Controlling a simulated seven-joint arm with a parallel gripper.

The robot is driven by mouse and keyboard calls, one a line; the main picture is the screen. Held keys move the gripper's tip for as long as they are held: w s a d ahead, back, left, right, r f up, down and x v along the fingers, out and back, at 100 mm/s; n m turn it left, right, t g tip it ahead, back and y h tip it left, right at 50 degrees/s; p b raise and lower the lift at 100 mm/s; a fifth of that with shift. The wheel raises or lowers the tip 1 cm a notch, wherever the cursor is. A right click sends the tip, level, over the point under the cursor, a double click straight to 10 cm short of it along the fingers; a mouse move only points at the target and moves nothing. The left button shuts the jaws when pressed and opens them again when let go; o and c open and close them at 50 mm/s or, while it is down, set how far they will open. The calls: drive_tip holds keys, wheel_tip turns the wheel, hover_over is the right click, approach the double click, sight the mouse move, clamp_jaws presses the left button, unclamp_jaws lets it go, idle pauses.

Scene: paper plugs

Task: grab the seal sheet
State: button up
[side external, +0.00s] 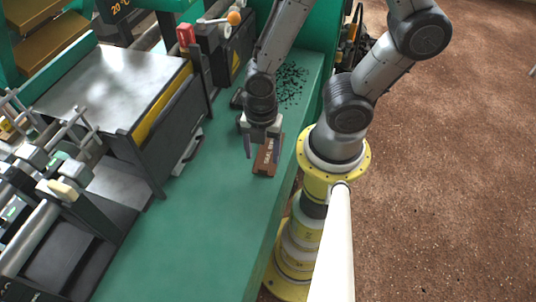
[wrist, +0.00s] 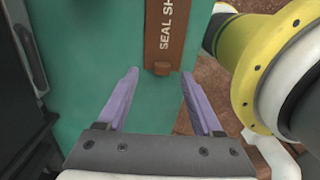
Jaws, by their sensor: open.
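The seal sheet is a flat brown piece with white lettering (side external: 266,158), lying on the green bench top near its right edge. In the wrist view the seal sheet (wrist: 164,32) reads "SEAL SH" and runs off the top of the picture; a small brown tab shows at its near end. My gripper (side external: 263,146) is over the bench at the seal sheet. In the wrist view my gripper (wrist: 160,82) has its two purple-grey fingers spread apart with nothing between them, and the seal sheet lies ahead of the fingertips. I cannot tell the height gap.
The green bench (side external: 180,240) is clear toward the front. A machine with a grey metal plate (side external: 115,85) stands at the left. A red-handled part (side external: 186,36) and an orange knob (side external: 234,18) are behind. Dark specks (side external: 292,82) lie on the bench beyond my gripper.

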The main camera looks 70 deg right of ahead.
sight(264, 165)
drive_tip(key=shift+s+f, duration=0.2)
drive_tip(key=shift+f, duration=1.9)
clamp_jaws()
